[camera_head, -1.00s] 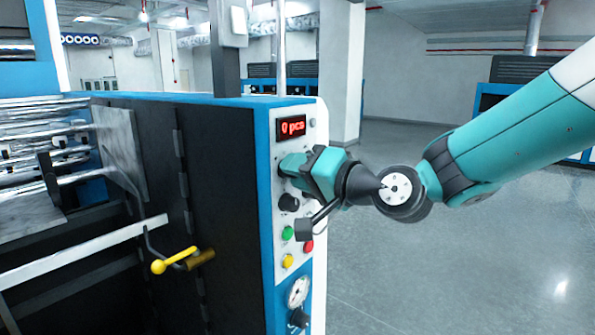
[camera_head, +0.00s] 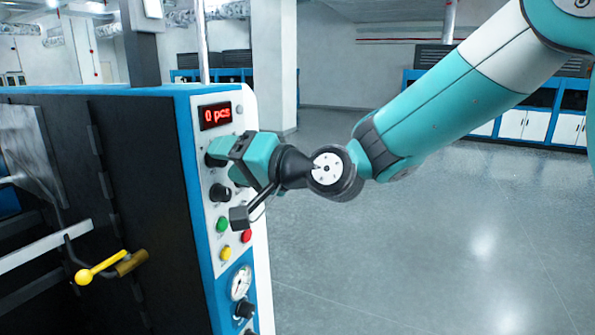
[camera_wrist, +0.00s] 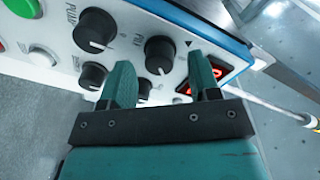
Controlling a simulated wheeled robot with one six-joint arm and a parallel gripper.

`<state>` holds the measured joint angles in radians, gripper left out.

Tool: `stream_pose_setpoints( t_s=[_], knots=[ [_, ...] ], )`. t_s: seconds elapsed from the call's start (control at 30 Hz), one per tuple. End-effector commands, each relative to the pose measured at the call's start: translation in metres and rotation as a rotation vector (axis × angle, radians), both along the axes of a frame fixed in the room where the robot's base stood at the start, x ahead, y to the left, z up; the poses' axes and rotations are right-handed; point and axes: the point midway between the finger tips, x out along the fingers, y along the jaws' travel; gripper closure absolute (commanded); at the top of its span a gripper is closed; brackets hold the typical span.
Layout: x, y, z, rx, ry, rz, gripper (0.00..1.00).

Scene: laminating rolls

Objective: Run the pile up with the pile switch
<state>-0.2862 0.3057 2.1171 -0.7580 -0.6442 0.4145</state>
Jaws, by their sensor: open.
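The machine's control panel (camera_head: 222,185) faces right in the head view. My gripper (camera_head: 215,153) is at its upper part, just below the red display. In the wrist view my gripper (camera_wrist: 160,63) is open, its two teal fingers pointing at the panel. A black rotary knob (camera_wrist: 158,50) shows between the fingertips, with a gap on both sides. Its label is small and looks like PILE; a dark triangle is printed near it. I cannot tell how close the fingertips are to the panel. Another black knob (camera_wrist: 145,88) is partly hidden by the left finger.
A knob labelled PUMP (camera_wrist: 95,30) and another black knob (camera_wrist: 92,77) lie left of the fingers. Green (camera_head: 222,224), red (camera_head: 247,236) and yellow (camera_head: 226,253) buttons sit below. A yellow-handled lever (camera_head: 98,268) projects at left. Floor at right is clear.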

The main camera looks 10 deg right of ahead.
Motion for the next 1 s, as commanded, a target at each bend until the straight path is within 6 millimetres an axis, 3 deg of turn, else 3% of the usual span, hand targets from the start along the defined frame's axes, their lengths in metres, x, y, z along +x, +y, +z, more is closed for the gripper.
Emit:
stream_pose_setpoints(
  t_s=[0.53, 0.73, 1.0],
  knots=[
    [-0.082, -0.102, 0.001, -0.002, -0.006, -0.01, 0.44],
    [-0.099, -0.12, 0.004, -0.001, -0.002, -0.007, 0.44],
    [-0.105, -0.125, 0.006, -0.001, -0.002, -0.004, 0.44]
  ],
)
